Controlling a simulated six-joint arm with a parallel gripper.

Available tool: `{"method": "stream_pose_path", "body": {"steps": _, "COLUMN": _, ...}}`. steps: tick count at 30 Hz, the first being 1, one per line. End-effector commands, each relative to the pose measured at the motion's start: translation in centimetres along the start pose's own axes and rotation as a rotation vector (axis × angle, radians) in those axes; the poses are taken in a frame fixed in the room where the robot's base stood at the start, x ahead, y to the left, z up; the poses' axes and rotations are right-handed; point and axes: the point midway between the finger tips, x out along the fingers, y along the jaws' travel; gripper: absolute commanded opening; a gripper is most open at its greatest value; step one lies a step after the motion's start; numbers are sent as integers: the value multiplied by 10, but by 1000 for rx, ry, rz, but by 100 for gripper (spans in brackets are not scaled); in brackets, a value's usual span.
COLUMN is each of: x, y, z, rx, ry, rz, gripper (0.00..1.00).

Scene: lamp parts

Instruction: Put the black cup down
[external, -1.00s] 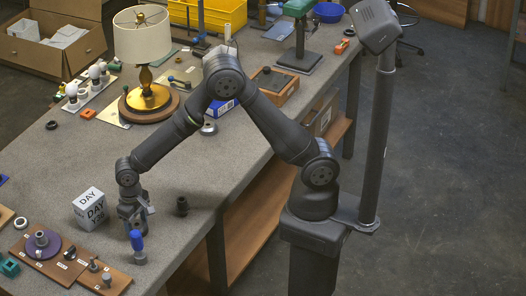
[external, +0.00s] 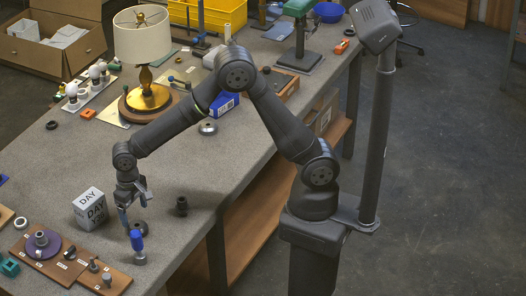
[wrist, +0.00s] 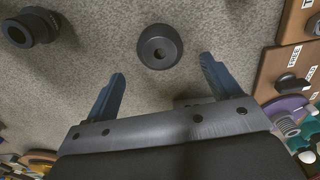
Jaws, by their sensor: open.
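The black cup (wrist: 160,46) stands on the speckled grey bench top in the wrist view, its round opening facing the camera. It lies just beyond the gap between my fingertips, apart from both. My gripper (wrist: 162,68) is open and empty. In the external view my gripper (external: 132,205) is a little above the bench, and its fingers are small and partly hidden.
A second black part (external: 182,206) stands to the right, also at the wrist view's upper left (wrist: 30,27). A grey lettered cube (external: 89,208) and wooden boards (external: 62,262) with parts lie left.

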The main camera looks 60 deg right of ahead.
Motion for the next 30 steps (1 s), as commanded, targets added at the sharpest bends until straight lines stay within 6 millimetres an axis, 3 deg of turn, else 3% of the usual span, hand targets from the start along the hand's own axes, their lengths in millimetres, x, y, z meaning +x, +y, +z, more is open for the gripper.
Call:
{"method": "stream_pose_path", "body": {"steps": 6, "x": -44, "y": 0, "z": 0, "rx": 0, "ry": 2, "rz": -2, "gripper": 83}}
{"method": "stream_pose_path", "body": {"steps": 12, "x": -61, "y": 0, "z": 0, "rx": 0, "ry": 0, "rz": 0, "gripper": 83}}
{"method": "stream_pose_path", "body": {"steps": 24, "x": -62, "y": 0, "z": 0, "rx": 0, "ry": -1, "rz": 1, "gripper": 83}}
{"method": "stream_pose_path", "body": {"steps": 30, "x": -43, "y": 0, "z": 1, "rx": 0, "ry": -4, "rz": 3, "gripper": 83}}
